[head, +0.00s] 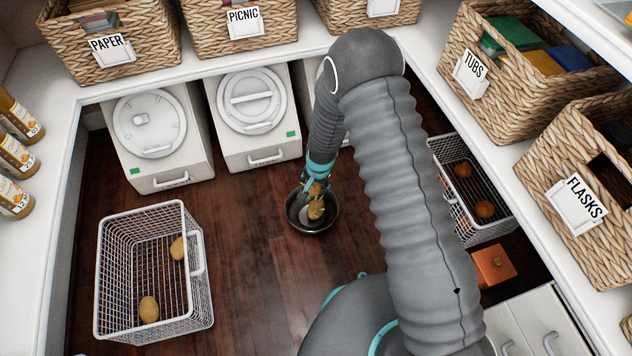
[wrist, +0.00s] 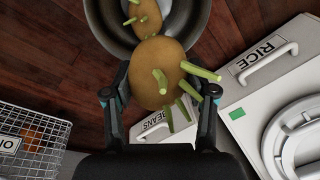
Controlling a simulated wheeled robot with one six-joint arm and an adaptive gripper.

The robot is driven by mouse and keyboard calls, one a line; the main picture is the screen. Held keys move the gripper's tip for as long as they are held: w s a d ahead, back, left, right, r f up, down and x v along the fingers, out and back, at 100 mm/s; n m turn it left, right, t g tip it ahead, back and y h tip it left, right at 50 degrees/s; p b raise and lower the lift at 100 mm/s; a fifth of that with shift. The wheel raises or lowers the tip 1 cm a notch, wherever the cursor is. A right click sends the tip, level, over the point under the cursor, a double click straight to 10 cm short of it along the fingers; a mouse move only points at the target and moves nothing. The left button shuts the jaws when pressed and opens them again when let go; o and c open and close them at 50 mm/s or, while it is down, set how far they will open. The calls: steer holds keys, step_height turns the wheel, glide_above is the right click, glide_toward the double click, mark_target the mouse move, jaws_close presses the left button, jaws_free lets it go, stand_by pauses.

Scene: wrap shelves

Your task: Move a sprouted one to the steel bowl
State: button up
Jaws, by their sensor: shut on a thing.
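My gripper (wrist: 160,100) is shut on a brown potato (wrist: 158,65) with several pale green sprouts. In the head view my gripper (head: 313,184) is above the steel bowl (head: 331,222), partly hiding it. The bowl stands on the dark wood floor and also shows at the top of the wrist view (wrist: 103,28). A second sprouted potato (wrist: 145,14) lies inside the bowl, beyond the held one; it shows in the head view too (head: 316,211). The held potato overlaps the bowl's near rim in the wrist view; I cannot tell whether they touch.
A white wire basket (head: 103,270) at left holds two potatoes (head: 148,308) without visible sprouts. Another wire basket (head: 447,185) at right holds orange-brown round things. White lidded bins (head: 170,172) line the back. Shelves with wicker baskets (head: 240,32) surround the floor. Open floor lies left of the bowl.

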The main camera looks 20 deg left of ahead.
mark_target(317, 185)
steer(key=shift+f+b, duration=2.3)
steer(key=shift+f, duration=0.6)
steer(key=o, duration=1.4)
steer(key=shift+c, duration=0.2)
steer(key=shift+r, duration=0.1)
steer(key=r, duration=0.4)
steer(key=s+d+r, duration=0.1)
steer(key=r, duration=0.6)
steer(key=shift+s+d+r, duration=0.2)
steer(key=shift+d+r, duration=0.1)
steer(key=shift+r, duration=0.05)
